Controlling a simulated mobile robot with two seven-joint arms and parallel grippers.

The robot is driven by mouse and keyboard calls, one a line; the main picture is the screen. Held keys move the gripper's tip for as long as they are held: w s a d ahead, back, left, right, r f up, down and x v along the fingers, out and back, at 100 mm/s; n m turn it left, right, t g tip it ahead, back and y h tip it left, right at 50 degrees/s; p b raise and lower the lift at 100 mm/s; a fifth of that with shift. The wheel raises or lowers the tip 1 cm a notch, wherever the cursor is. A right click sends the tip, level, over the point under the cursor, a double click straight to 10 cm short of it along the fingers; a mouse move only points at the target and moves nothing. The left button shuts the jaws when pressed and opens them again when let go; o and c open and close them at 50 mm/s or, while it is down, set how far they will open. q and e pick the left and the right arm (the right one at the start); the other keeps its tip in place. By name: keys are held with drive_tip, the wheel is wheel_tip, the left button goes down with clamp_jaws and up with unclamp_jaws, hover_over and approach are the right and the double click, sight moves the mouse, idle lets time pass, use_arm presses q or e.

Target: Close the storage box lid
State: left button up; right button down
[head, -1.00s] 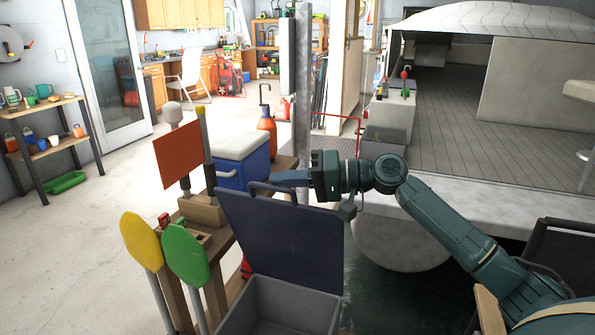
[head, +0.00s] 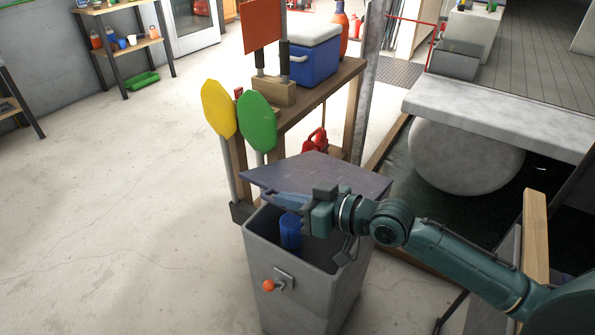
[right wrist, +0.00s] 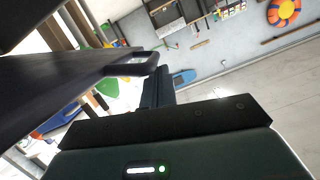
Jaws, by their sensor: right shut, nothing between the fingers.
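The grey storage box (head: 312,270) stands open in the lower middle of the head view. Its dark blue-grey lid (head: 325,172) is tilted down over the back part of the opening, with a gap at the front. A blue cylindrical object (head: 290,234) shows inside. My right gripper (head: 278,197) is shut and empty at the lid's front edge, above the opening; contact is hard to tell. In the right wrist view the dark lid (right wrist: 60,90) and its handle (right wrist: 132,65) are close beside the fingers (right wrist: 160,82). My left gripper is out of view.
An orange-knobbed latch (head: 270,285) is on the box's front. A wooden bench (head: 330,88) with a blue cooler (head: 315,62) stands behind, with yellow (head: 218,108) and green (head: 257,122) paddles at its side. The floor at left is clear.

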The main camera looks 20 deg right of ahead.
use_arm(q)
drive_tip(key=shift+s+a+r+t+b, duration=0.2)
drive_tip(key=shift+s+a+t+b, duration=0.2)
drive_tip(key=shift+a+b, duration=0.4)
use_arm(e)
wheel_tip(320, 180, down, 6)
drive_tip(key=s+a, duration=0.1)
drive_tip(key=shift+s+a+f, duration=0.2)
drive_tip(key=shift+s+a, duration=0.05)
drive_tip(key=shift+a, duration=0.05)
